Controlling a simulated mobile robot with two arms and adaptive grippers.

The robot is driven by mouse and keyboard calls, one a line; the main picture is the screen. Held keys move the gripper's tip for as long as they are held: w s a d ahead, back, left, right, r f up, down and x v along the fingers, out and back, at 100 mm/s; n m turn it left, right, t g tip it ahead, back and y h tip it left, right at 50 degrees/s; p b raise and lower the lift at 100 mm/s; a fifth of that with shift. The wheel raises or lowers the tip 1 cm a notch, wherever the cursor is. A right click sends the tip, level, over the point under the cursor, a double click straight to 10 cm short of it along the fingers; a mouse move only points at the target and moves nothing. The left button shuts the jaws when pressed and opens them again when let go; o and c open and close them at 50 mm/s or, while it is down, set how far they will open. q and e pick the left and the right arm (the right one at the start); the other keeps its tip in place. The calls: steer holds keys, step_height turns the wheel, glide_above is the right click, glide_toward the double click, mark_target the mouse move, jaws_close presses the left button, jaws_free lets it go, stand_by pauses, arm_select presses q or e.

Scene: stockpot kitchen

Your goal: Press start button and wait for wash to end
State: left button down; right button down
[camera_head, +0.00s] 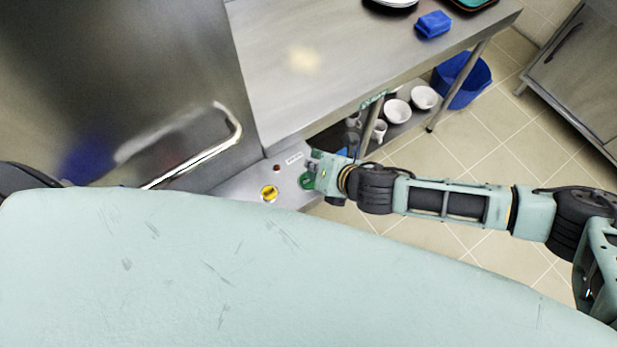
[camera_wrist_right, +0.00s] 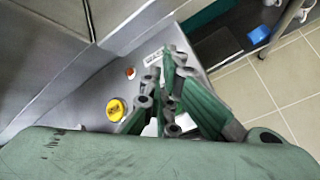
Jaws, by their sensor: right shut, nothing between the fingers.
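The dishwasher's steel control panel (camera_head: 236,188) carries a round yellow button (camera_head: 269,193), a small red light or button (camera_head: 276,168) and a green round button (camera_head: 306,182). My right gripper (camera_head: 314,164) is shut and empty, right at the green button; I cannot tell whether it touches it. In the right wrist view the closed fingers (camera_wrist_right: 172,62) lie over the panel and hide the green button. The yellow button (camera_wrist_right: 116,109) and red one (camera_wrist_right: 130,73) show left of them. My left gripper is not in view.
The dishwasher's steel hood (camera_head: 110,70) with its bar handle (camera_head: 195,158) stands at the left. A steel counter (camera_head: 340,50) with a blue sponge (camera_head: 433,24) adjoins it. White bowls (camera_head: 397,111) sit on the shelf below. A blue bin (camera_head: 462,80) stands beyond; tiled floor is clear.

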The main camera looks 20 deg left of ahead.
steer(key=shift+f, duration=0.1)
steer(key=shift+f, duration=0.35)
steer(key=shift+f+b, duration=0.3)
steer(key=shift+f, duration=0.2)
stand_by(0.6)
stand_by(0.4)
steer(key=shift+r+p, duration=0.95)
steer(key=shift+p, duration=0.15)
step_height(320, 180, up, 5)
steer(key=p, duration=0.5)
